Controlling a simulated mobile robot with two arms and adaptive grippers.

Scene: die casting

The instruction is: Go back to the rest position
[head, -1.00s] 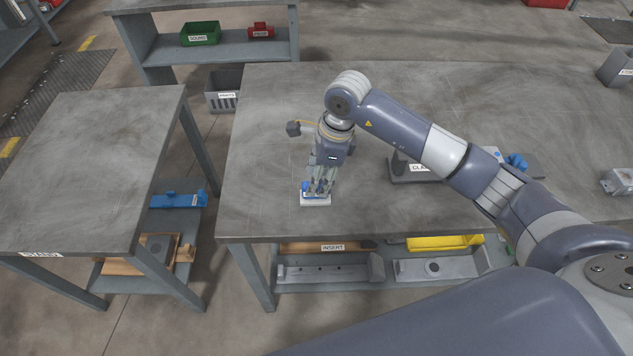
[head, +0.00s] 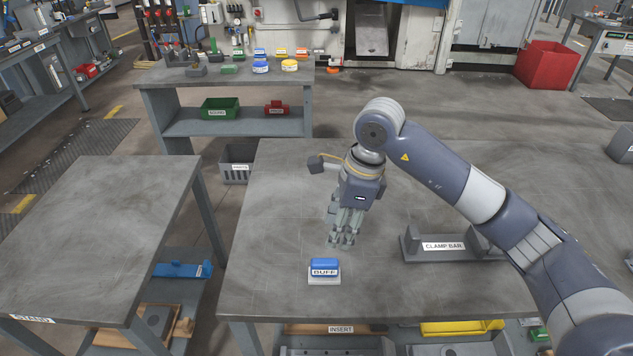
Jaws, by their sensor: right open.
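My right gripper (head: 341,240) hangs fingers-down above the grey work table (head: 265,200), behind and a little right of a small block. It is open and holds nothing. The block has a blue top and a white base and is labelled BUFF (head: 324,271). It stands upright on the table near the front edge, apart from the fingers. My right arm reaches in from the lower right. My left gripper is out of the picture.
A grey holder labelled CLAMP BAR (head: 443,246) stands right of the gripper, under my arm. The bare STAND table (head: 100,230) is at the left. A back bench (head: 200,75) holds blue and yellow containers. The tabletop around the block is clear.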

